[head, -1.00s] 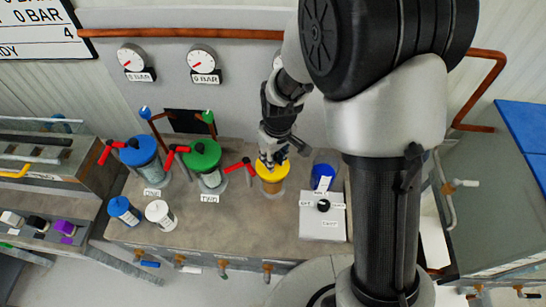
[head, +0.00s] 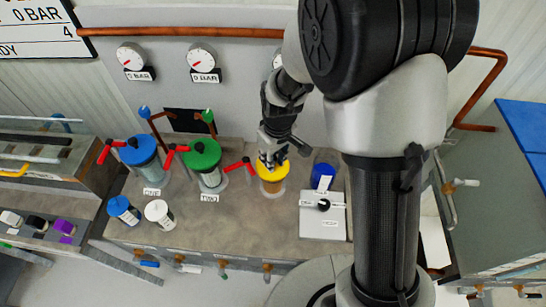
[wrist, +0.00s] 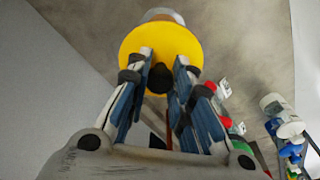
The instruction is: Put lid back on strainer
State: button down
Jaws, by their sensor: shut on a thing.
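The yellow lid (head: 271,171) is over the third strainer (head: 271,188), a short clear cylinder on the grey bench to the right of the blue- and green-topped ones. The lid looks level, but I cannot tell whether it is fully seated. My gripper (head: 269,160) comes down on the lid from above. In the wrist view the yellow lid (wrist: 160,40) fills the space beyond my gripper (wrist: 162,68), whose blue-grey fingers are shut around the lid's dark knob (wrist: 160,79). The lid hides most of the strainer in the wrist view.
Blue-topped (head: 138,150) and green-topped (head: 203,154) strainers with red handles stand to the left. A blue cup (head: 323,177) and a pale switch box (head: 321,223) are close on the right. Two small canisters stand front left. The bench's front middle is clear.

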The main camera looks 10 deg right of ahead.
jog(key=c, duration=1.3)
grip_release()
jog(key=shift+c, duration=0.2)
jog(key=shift+o, duration=0.6)
jog(key=o, duration=0.4)
jog(key=shift+c, duration=0.2)
jog(key=shift+r+p, duration=2.4)
jog(key=shift+r, duration=1.15)
